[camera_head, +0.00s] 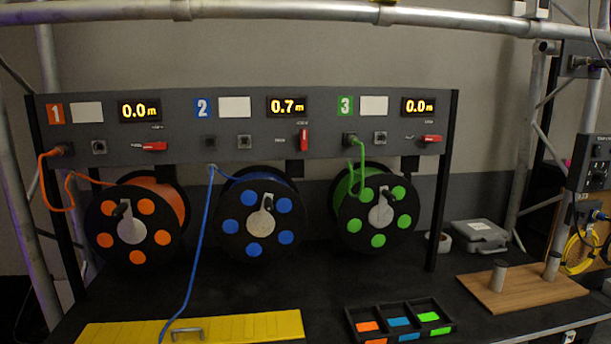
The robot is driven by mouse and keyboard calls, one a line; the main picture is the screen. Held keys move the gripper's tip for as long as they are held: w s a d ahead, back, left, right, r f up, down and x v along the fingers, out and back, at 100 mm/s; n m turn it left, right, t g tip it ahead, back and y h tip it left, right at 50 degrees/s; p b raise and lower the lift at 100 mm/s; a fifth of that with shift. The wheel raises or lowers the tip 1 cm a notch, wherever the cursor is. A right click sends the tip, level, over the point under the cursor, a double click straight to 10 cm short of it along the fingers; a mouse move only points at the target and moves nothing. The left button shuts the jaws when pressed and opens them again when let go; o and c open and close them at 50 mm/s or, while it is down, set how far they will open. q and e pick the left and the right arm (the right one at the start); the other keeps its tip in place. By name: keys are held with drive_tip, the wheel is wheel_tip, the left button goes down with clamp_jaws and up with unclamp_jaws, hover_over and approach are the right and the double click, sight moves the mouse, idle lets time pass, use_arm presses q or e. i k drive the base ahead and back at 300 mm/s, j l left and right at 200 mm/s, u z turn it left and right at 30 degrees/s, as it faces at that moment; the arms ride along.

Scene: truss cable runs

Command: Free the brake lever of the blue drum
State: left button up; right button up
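The blue drum (257,222) hangs in the middle under the grey panel (320,108), below the blue 2 label (203,108). Its red brake lever (303,139) stands upright on the panel, under a display (287,106) reading 0.7 m. The red levers of the orange drum (155,146) and the green drum (431,139) lie level. The blue cable (197,248) runs from a guide under the panel down to the front, across the yellow strip, and its end is out of view. Neither of my grippers shows.
The orange drum (132,225) and green drum (379,215) flank the blue one; their displays read 0.0 m. A yellow strip (255,327) with a metal handle (187,331) and a divided black tray (449,325) lie in front. A wooden board (530,290) lies right. Truss tubes frame the scene.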

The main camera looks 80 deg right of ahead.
sight(304, 139)
drive_tip(key=z, duration=2.45)
